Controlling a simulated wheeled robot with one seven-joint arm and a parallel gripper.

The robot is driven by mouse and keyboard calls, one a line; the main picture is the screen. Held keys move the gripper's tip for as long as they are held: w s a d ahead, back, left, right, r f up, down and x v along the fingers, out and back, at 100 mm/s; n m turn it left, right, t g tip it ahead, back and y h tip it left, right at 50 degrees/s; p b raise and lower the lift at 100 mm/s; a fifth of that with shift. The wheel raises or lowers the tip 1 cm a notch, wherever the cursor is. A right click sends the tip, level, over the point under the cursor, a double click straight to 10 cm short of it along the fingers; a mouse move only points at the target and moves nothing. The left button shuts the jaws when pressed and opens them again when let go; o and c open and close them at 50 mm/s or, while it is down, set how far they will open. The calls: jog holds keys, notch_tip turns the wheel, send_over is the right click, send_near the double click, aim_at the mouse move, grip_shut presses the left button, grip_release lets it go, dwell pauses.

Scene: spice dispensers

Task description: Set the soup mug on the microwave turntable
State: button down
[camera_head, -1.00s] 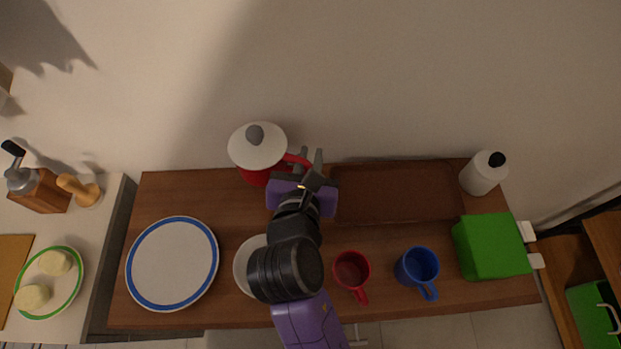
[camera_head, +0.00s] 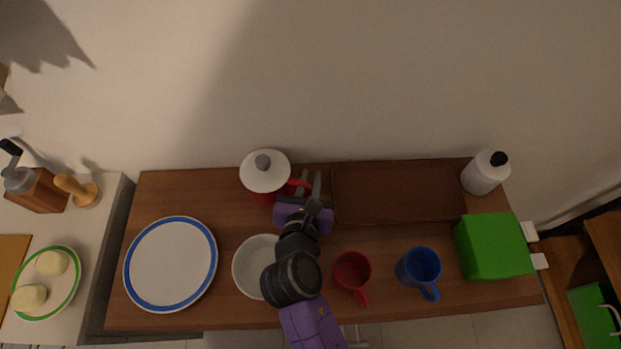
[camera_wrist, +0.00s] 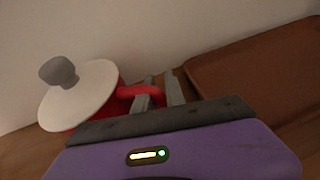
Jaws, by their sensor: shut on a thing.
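A red lidded mug (camera_head: 262,197), which looks like the soup mug, has a white lid (camera_head: 266,176) with a grey knob. It is at the back of the wooden table, near the wall. My gripper (camera_head: 310,187) is on its right side, shut on its red handle. In the wrist view the mug (camera_wrist: 78,125) is left of the grey fingers (camera_wrist: 160,95), which close around the handle (camera_wrist: 138,91). I cannot tell whether its base touches the table. No microwave turntable can be made out.
A brown tray (camera_head: 395,192) lies right of my gripper. A white bowl (camera_head: 250,268), a red mug (camera_head: 352,272), a blue mug (camera_head: 418,267) and a green box (camera_head: 493,246) stand in front. A blue-rimmed plate (camera_head: 171,263) is left; a white bottle (camera_head: 484,174) is back right.

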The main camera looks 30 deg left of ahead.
dwell(0.3)
jog(key=c, duration=1.4)
grip_release()
jog(key=shift+f, duration=0.1)
